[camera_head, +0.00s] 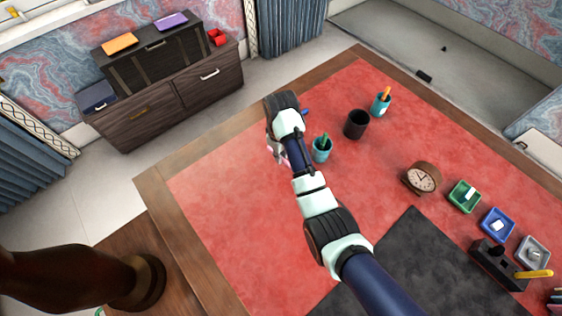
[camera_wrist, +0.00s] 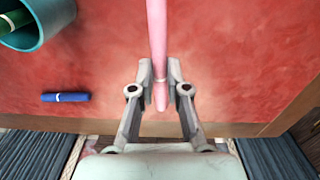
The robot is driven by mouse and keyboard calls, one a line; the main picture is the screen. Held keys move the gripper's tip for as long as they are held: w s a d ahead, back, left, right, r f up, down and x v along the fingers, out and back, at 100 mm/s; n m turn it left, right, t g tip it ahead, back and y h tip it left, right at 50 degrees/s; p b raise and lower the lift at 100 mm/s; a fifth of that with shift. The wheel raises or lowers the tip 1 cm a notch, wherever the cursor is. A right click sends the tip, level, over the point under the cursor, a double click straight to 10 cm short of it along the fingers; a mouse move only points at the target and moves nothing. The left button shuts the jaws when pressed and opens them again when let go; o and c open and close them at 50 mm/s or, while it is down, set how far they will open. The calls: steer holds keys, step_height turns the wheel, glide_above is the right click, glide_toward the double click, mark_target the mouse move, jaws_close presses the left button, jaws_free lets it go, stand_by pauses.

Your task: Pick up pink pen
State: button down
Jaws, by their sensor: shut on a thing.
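The pink pen (camera_wrist: 157,45) runs from the top edge of the wrist view down between the fingers of my gripper (camera_wrist: 160,85). The fingers are shut on it near one end, and that end sticks out a little past them towards the palm. The pen's far end is outside the wrist view. In the head view my gripper (camera_head: 280,158) is at the left of the teal cup, largely hidden by my own arm. Only a small pink bit of the pen can be made out there.
A teal cup (camera_head: 321,150) with a green pen stands beside my gripper. A blue pen (camera_wrist: 66,97) lies on the red leather. A black cup (camera_head: 356,124), another teal cup (camera_head: 380,106) and a clock (camera_head: 421,178) stand farther right. The red surface at left is clear.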

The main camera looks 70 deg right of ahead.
step_height(320, 180, up, 11)
steer(key=p, duration=0.7)
